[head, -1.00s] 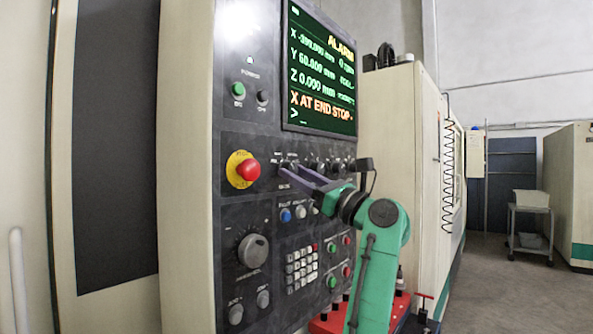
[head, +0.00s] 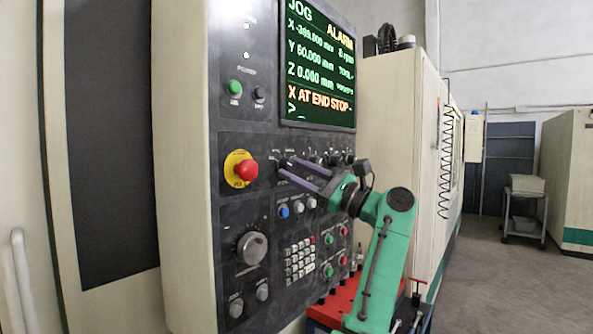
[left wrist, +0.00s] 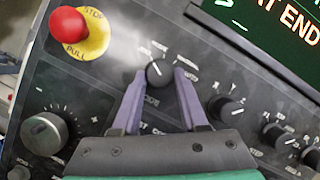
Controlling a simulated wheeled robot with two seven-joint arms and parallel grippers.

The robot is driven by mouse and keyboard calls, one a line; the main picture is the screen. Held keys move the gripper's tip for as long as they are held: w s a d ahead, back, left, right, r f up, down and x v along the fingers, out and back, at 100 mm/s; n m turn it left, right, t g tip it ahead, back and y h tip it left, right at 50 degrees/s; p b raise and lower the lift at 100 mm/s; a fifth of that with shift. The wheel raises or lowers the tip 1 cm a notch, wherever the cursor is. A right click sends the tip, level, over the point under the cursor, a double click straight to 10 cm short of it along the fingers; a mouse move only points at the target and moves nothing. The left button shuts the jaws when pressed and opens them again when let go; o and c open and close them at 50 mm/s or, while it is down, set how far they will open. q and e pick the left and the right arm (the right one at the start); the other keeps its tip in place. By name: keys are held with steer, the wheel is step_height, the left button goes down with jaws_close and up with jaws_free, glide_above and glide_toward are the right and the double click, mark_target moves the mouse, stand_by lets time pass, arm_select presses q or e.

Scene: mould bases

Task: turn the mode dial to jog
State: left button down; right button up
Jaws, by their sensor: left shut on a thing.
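The mode dial (left wrist: 158,73) is a small black knob on the dark control panel (left wrist: 75,85). In the left wrist view the two purple fingers of my left gripper (left wrist: 159,75) stand on either side of the knob and are shut on it. The dial's white mark points up and to the left; the labels around it are too small to read surely. In the head view my left gripper (head: 286,166) reaches the panel, and its fingers partly hide the dial. The screen (head: 318,65) shows JOG at top left, with ALARM and X AT END STOP. My right gripper is not in view.
A red emergency stop button (head: 246,170) on a yellow disc sits left of the dial. More black knobs (left wrist: 228,109) lie in a row to the right. Pushbuttons, a large grey dial (head: 252,248) and a keypad (head: 299,260) are below. A cart (head: 524,205) stands far off.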

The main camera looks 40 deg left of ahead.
arm_select(q)
steer(key=shift+c, duration=2.2)
jaws_free()
steer(key=shift+w+d+f, duration=0.15)
steer(key=shift+d+f, duration=0.15)
steer(key=shift+d, duration=0.1)
steer(key=b+v, duration=0.2)
steer(key=v, duration=1.1)
steer(key=shift+d, duration=0.3)
